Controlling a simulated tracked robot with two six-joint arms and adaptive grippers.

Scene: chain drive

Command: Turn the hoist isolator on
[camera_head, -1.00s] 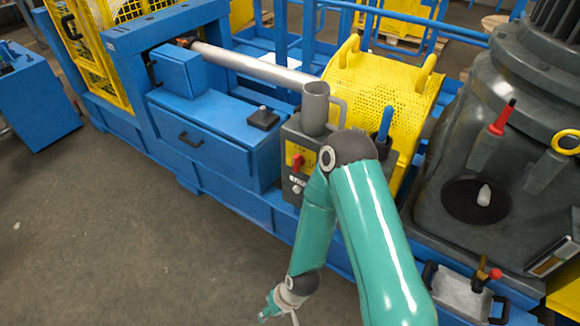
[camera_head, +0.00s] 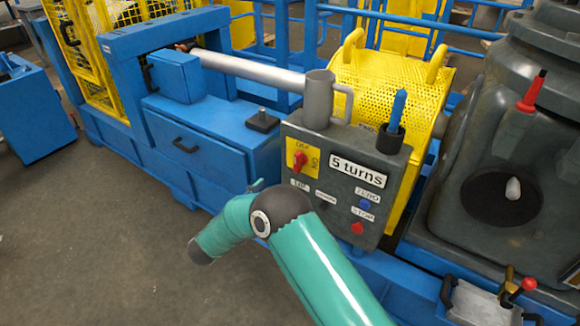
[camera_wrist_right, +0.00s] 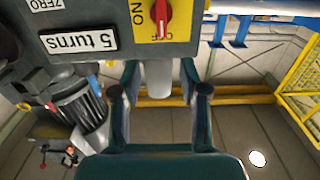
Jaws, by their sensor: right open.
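The hoist isolator is a red rotary knob (camera_head: 299,161) on a yellow plate with OFF at the top and ON at its right, on the grey control box (camera_head: 340,205). Its handle looks upright, in line with OFF. In the right wrist view the knob (camera_wrist_right: 161,16) appears upside down at the top edge, with ON to its left. My right gripper (camera_wrist_right: 158,82) is open and empty in that view, its fingers below the knob and apart from it. In the head view only a small tip of the right gripper (camera_head: 257,184) shows, left of the box; my arm hides the rest. My left gripper is out of view.
The box also carries a "5 turns" display (camera_head: 358,171), a blue button (camera_head: 365,204) and a red button (camera_head: 358,228). A grey mug (camera_head: 318,100) and a holder with a blue tool (camera_head: 397,110) stand on top. Open floor lies to the left.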

